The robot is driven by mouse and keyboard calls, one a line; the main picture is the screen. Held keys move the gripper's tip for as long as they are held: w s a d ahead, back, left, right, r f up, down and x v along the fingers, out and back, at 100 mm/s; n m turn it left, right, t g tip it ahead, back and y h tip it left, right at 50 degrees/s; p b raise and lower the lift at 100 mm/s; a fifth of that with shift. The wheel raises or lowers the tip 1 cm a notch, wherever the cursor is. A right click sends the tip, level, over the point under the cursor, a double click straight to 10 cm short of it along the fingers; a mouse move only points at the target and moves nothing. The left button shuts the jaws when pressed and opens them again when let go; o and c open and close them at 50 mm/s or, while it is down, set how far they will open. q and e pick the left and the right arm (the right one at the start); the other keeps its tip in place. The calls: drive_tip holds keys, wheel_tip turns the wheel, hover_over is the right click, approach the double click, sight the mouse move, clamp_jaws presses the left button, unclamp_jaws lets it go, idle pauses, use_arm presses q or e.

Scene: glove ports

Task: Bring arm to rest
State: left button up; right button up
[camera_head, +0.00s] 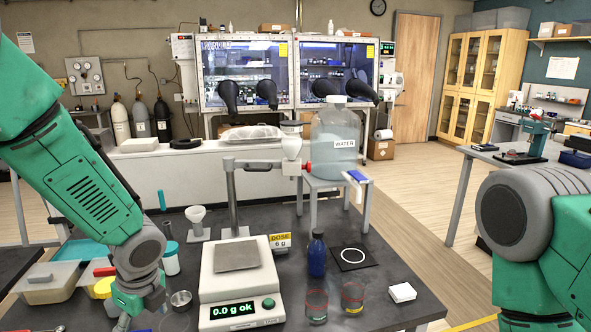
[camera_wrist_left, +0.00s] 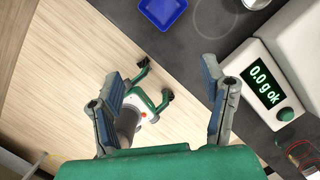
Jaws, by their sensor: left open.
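My left arm comes in from the left in the head view and bends down at the front left edge of the dark table (camera_head: 395,312). Its gripper is mostly cut off by the bottom of that view. In the left wrist view my left gripper (camera_wrist_left: 163,80) is open, with its two fingers wide apart and nothing between their tips. The fingers point toward the table's edge, with the floor below. My right arm shows at the right of the head view; its gripper is out of frame.
Near my left arm are a scale (camera_head: 238,283) reading 0.0 g, a metal cup (camera_head: 181,300) and a clear bin (camera_head: 48,286). A blue tray (camera_wrist_left: 163,11) lies by the edge. A blue bottle (camera_head: 317,256) and beakers stand right of the scale.

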use_arm(q)
drive_tip(key=s+d+f+n+g+h, duration=0.1)
drive_tip(key=s+d+f+n+h, duration=0.25)
drive_tip(key=s+f+n, duration=1)
drive_tip(key=s+a+f+n, duration=0.2)
drive_tip(key=s+f+n, duration=0.25)
drive_tip(key=s, duration=0.35)
drive_tip(key=s+a+f+n, duration=0.25)
drive_tip(key=s+n, duration=0.25)
drive_tip(key=s, duration=0.4)
wheel_tip(320, 180, down, 12)
drive_tip(key=w+d+m+b, duration=0.1)
drive_tip(key=w+b, duration=0.2)
drive_tip(key=b, duration=0.9)
drive_tip(key=shift+d+r+y+b, duration=0.2)
drive_tip(key=shift+d+y+b, duration=0.15)
drive_tip(key=shift+y, duration=0.1)
use_arm(e)
wheel_tip(320, 180, down, 13)
drive_tip(key=shift+w, duration=0.3)
